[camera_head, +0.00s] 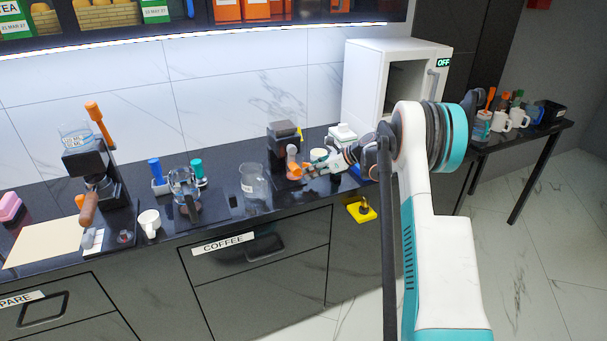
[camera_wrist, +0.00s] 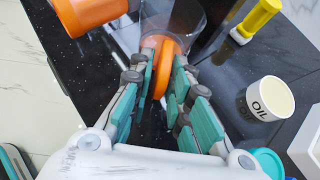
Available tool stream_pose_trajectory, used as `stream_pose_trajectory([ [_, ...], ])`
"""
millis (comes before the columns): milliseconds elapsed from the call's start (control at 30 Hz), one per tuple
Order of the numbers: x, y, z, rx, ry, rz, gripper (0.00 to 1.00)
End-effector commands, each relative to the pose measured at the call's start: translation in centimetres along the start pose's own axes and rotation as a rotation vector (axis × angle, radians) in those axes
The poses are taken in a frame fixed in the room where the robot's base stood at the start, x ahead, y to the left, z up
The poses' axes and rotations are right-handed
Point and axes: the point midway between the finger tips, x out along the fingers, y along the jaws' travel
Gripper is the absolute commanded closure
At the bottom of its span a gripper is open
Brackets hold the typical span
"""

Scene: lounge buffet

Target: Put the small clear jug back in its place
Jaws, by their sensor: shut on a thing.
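The small clear jug (camera_wrist: 188,16) is at the top middle of the wrist view, with an orange handle (camera_wrist: 164,58) towards me. My gripper (camera_wrist: 165,72) is shut on that handle, one finger on each side. In the head view my gripper (camera_head: 313,171) is low over the black counter, right beside the dark machine with an orange part (camera_head: 292,154). The jug's clear body is hard to make out there. I cannot tell whether its base touches the counter.
A white cup marked OIL (camera_wrist: 270,98) and a yellow bottle (camera_wrist: 258,17) stand to the right in the wrist view. A larger clear jug (camera_head: 254,187) and a glass pot (camera_head: 183,190) are left of my gripper. A white microwave (camera_head: 385,85) stands behind.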

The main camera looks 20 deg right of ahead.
Motion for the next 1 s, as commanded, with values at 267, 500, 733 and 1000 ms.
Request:
stream_pose_trajectory([
  [267, 3.5, 0.0, 0.6, 0.001, 0.0, -0.001, 1.0],
  [500, 3.6, 0.0, 0.6, 0.0, 0.0, 0.0, 1.0],
  [733, 3.7, 0.0, 0.3, 0.0, 0.0, 0.0, 0.69],
  [1000, 3.7, 0.0, 0.3, 0.0, 0.0, 0.0, 0.62],
])
